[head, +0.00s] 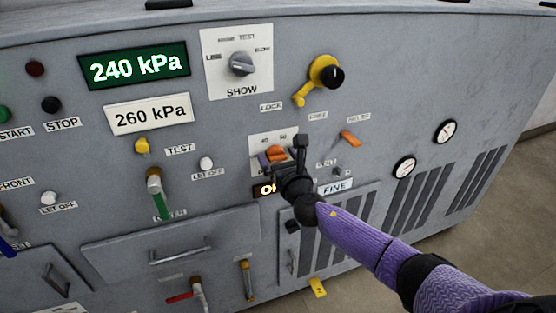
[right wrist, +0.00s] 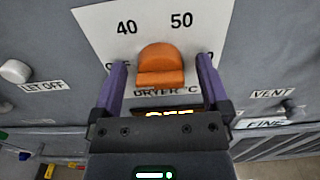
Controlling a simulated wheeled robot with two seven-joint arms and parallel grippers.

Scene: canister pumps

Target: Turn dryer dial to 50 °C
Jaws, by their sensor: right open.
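The orange dryer dial (right wrist: 160,66) sits on a white plate (right wrist: 92,24) marked 40, 50 and DRYER °C in the right wrist view. A further mark at the plate's left is partly hidden by a finger. The dial appears upright between 40 and 50; its exact setting is unclear. It also shows in the head view (head: 277,152). My right gripper (right wrist: 162,64) is open, its purple fingers on either side of the dial with visible gaps. An amber display (head: 265,190) below is partly hidden by the gripper. My left gripper is not in view.
A drawer (head: 170,245) and vent slots (head: 425,190) lie lower on the grey panel.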

